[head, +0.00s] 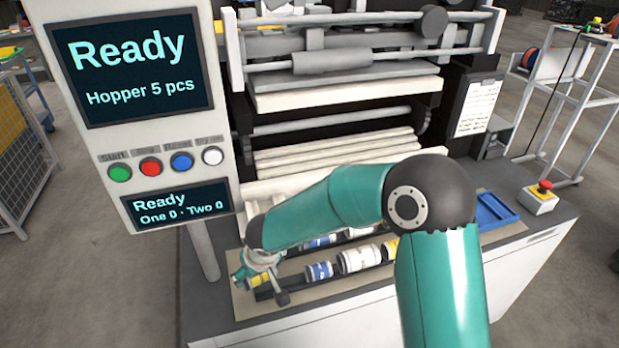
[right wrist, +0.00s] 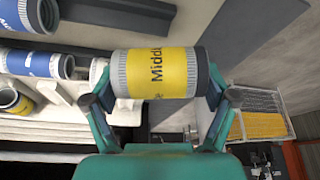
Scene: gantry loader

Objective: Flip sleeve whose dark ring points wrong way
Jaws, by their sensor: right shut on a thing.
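A yellow sleeve (right wrist: 155,73) marked "Middle" is between the fingers of my right gripper (right wrist: 158,98) in the right wrist view. It has a dark ring on its right end and a grey ring on its left end. The gripper is shut on it, one finger at each end. In the head view my right gripper (head: 262,281) is at the left end of the front row, partly covering the yellow sleeve. Beside it are a blue-and-white sleeve (head: 319,271), a white sleeve (head: 359,259) and a yellow sleeve (head: 389,249). My arm hides part of the rows. My left gripper is not in view.
A second row with a blue sleeve (head: 321,241) lies behind. A control panel (head: 150,110) reading "Ready" stands at left on a post. The loader (head: 345,95) rises behind. A blue tray (head: 496,210) and red stop button (head: 543,187) are at right.

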